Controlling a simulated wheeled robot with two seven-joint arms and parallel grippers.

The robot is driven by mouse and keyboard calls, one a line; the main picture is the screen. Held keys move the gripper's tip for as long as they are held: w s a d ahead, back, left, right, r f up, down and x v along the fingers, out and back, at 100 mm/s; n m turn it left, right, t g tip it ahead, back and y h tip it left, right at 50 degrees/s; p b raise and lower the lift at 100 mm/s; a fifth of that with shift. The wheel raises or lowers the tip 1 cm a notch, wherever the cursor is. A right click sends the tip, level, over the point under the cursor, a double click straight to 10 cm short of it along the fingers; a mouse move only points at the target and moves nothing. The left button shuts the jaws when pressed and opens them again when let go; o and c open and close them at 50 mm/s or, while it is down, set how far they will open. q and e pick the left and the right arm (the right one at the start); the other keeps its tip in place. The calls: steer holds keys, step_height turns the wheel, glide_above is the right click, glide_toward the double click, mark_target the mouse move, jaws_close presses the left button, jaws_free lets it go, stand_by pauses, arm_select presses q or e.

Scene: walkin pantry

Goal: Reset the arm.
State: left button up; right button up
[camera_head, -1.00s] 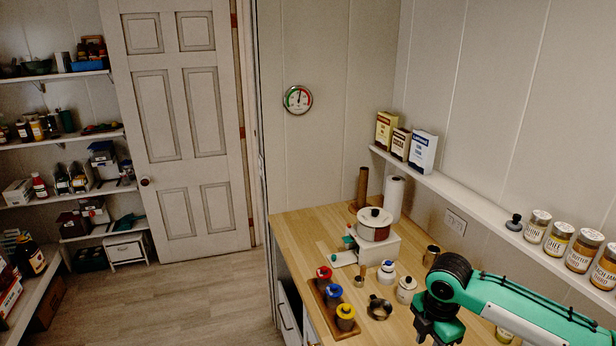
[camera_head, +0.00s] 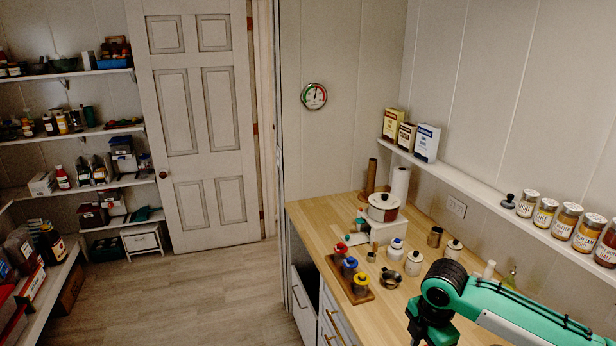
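My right arm (camera_head: 500,305), green and black, comes in from the lower right over the wooden counter. Its dark wrist end (camera_head: 430,325) points down at the bottom edge of the picture. The fingers of the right gripper are cut off below the frame, so I cannot see what it holds, if anything. My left arm and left gripper are not in the picture.
A wall shelf (camera_head: 470,204) carries boxes and jars. Open floor (camera_head: 180,290) lies left.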

steer(key=s+a+f+m+t+y, duration=0.1)
steer(key=s+a+f+m+y, duration=0.1)
steer(key=s+a+f+m, duration=0.3)
steer(key=s+a+f+m+t+y, duration=0.1)
steer(key=s+a+f+m+y, duration=0.15)
steer(key=s+a, duration=0.45)
steer(key=s+d+f+m+t+h, duration=0.1)
steer(key=s+d+f+m+h, duration=0.25)
steer(key=s+d+m, duration=0.85)
step_height(320, 180, down, 36)
steer(key=s+a+g+b, duration=0.1)
steer(key=s+b, duration=0.1)
steer(key=b, duration=0.4)
arm_select(q)
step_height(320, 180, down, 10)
steer(key=b, duration=0.4)
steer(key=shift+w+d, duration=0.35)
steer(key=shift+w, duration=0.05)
arm_select(e)
steer(key=s+d+f, duration=0.1)
steer(key=s+f, duration=0.8)
steer(key=f, duration=0.3)
steer(key=s+d+f+g+h, duration=0.1)
steer(key=s+d+f, duration=0.1)
steer(key=s+f, duration=0.8)
steer(key=shift+f, duration=0.95)
steer(key=shift+d, duration=0.1)
